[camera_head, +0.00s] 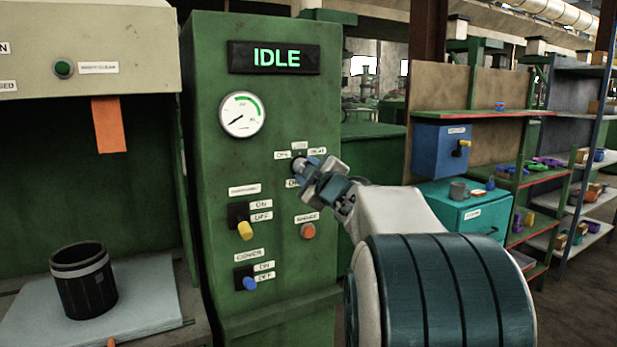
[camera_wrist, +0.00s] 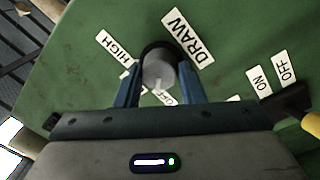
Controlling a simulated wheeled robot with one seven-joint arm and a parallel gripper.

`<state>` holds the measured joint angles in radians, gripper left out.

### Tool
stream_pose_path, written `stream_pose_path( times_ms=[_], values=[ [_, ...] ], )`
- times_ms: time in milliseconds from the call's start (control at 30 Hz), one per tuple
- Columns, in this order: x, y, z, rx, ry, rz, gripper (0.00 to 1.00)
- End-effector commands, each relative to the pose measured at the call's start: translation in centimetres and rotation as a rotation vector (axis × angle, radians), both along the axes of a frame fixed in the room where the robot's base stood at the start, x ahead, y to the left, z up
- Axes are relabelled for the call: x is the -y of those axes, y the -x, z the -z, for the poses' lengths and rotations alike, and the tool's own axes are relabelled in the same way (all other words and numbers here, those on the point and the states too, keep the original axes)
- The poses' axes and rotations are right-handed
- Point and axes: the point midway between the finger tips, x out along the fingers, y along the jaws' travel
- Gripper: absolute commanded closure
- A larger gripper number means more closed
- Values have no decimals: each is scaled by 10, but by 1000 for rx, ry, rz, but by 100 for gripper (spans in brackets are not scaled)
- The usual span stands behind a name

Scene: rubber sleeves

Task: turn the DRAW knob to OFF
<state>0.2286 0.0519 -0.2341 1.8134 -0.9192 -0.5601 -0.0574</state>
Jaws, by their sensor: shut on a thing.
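The DRAW knob (camera_wrist: 158,68) is a round grey knob on the green panel. My gripper (camera_wrist: 158,78) is shut on it, with one blue finger on each side. A pale pointer mark on the knob faces down in the wrist view, near a partly hidden label (camera_wrist: 166,98) that seems to read OFF. The HIGH label (camera_wrist: 115,45) and the DRAW label (camera_wrist: 188,36) are clear of the fingers. In the head view my gripper (camera_head: 311,176) covers much of the knob (camera_head: 298,164).
The panel's display (camera_head: 274,58) reads IDLE above a round gauge (camera_head: 241,113). Below are a yellow-tipped switch (camera_head: 244,230), a blue-tipped switch (camera_head: 249,283) and an orange button (camera_head: 308,231). A dark cup (camera_head: 83,285) stands in the left bay. Shelves are at the right.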

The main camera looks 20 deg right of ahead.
Motion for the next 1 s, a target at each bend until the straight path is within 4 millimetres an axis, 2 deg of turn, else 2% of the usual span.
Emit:
stream_pose_path(
  times_ms=[500, 533, 600, 867, 1000],
  values=[
    [1, 0, 1, -1, 21, 1, 87],
    [1, 0, 1, -1, 21, 1, 56],
    [0, 0, 1, -1, 21, 1, 43],
    [0, 0, 0, 0, 20, 0, 43],
    [0, 8, 0, 1, 20, 1, 43]
  ],
)
